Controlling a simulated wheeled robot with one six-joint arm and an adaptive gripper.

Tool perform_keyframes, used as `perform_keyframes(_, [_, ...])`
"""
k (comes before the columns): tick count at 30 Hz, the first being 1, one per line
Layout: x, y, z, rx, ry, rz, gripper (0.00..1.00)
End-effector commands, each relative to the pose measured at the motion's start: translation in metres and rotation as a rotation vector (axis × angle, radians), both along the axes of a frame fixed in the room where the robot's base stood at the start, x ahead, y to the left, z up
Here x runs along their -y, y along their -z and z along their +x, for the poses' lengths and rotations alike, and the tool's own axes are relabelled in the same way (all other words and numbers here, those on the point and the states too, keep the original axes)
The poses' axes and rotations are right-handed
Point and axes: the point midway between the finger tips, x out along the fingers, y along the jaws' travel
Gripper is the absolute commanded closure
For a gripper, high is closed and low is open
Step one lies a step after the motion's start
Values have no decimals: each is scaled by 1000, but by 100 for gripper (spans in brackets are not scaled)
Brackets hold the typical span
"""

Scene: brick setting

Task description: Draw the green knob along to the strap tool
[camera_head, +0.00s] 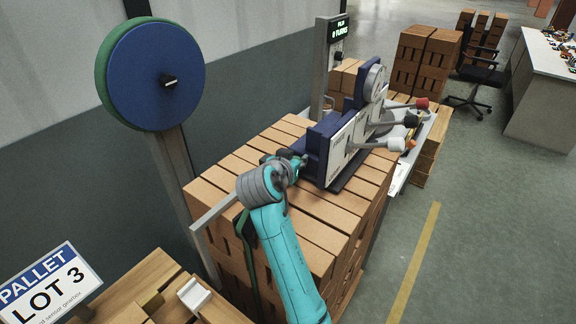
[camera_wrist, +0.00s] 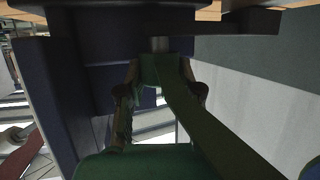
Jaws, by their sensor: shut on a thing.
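The strap tool (camera_head: 335,148) is a dark blue and white machine on top of the brick stack, with several levers on its right side. My gripper (camera_head: 297,161) is at the tool's left end, very close to it; I cannot tell whether they touch. In the wrist view its fingers (camera_wrist: 158,90) are shut on a green piece, which I take for the green knob (camera_wrist: 152,68). A green strap (camera_wrist: 215,135) runs from there toward the camera. In the head view the knob is hidden by my gripper. The tool's dark blue body fills the left of the wrist view.
A large blue reel with a green rim (camera_head: 155,75) stands on a post at the left. The brick stack (camera_head: 325,215) lies under my arm. A lot sign (camera_head: 48,285) is at lower left. The grey floor at right is clear, with a yellow line (camera_head: 415,262).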

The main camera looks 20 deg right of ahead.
Motion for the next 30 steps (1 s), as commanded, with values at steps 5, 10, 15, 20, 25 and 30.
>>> perform_keyframes(5, [3,0,3,2,0,-1,100])
perform_keyframes(10, [4,-1,3,2,0,-2,50])
perform_keyframes(15, [3,0,2,2,0,-1,39])
perform_keyframes(20, [3,0,2,1,0,-1,39])
perform_keyframes(25, [-3,-4,-4,2,-1,-1,39])
perform_keyframes(30, [-20,-14,-25,3,-2,0,39])
